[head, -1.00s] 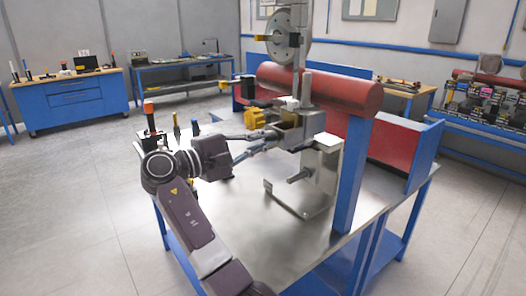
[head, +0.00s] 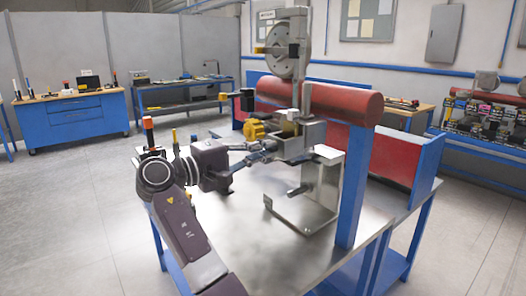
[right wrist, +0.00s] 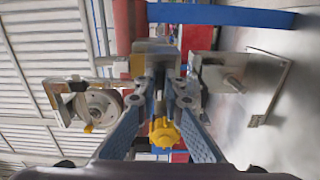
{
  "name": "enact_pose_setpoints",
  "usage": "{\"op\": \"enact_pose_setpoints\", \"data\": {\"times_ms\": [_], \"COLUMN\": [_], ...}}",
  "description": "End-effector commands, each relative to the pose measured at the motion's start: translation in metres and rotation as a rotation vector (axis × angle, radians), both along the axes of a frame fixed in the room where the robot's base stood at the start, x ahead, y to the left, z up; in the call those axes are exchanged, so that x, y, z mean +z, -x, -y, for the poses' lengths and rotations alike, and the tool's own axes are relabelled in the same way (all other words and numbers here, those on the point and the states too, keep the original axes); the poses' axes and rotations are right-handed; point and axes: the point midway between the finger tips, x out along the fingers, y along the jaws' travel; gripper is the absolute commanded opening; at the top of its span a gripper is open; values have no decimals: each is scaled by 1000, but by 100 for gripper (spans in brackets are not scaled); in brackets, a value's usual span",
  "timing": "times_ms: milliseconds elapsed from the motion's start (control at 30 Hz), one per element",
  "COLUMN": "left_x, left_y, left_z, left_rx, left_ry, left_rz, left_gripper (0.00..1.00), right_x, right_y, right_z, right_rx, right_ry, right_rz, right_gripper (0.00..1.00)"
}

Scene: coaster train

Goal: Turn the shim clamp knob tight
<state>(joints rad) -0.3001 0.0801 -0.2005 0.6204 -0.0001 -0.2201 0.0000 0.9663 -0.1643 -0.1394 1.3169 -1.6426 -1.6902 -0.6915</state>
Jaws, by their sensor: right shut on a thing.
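My right gripper (head: 272,150) reaches in from the left at the grey metal clamp block (head: 304,143) on the fixture. Its two blue-padded fingers (right wrist: 161,78) close in on a small part at the block's near end. That part, which looks like the shim clamp knob, is mostly hidden by the fingertips. A yellow lobed knob (head: 254,130) sits just behind and above the fingers in the head view. In the right wrist view the yellow knob (right wrist: 163,132) shows between the fingers, apart from their tips. My left gripper is not in view.
A wheel-like disc (head: 286,53) on an upright stands above the block. A red cylinder (head: 335,100) runs behind, with a blue post (head: 352,195) to the right. A metal bracket with a peg (head: 318,190) stands below. The front tabletop (head: 250,225) is clear.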

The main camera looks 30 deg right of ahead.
Motion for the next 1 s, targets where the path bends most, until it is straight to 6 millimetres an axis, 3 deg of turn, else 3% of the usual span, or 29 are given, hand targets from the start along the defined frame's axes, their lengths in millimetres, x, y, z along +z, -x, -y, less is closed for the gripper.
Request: {"op": "enact_pose_setpoints", "data": {"times_ms": [100, 133, 300, 767, 1000], "left_x": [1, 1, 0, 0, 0], "left_y": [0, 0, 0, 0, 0], "left_z": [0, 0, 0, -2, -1], "left_rx": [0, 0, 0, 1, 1], "left_ry": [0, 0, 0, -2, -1], "left_rz": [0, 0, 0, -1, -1], "left_gripper": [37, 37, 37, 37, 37], "right_x": [6, 6, 4, 1, 1], "right_y": [0, 0, 0, 0, 1], "right_z": [2, 2, 1, 0, -26], "right_rx": [2, 2, 2, 2, 4], "right_ry": [10, 10, 8, 4, 3], "right_rz": [6, 6, 4, -1, -1], "right_gripper": [0, 11, 26, 26, 26]}}
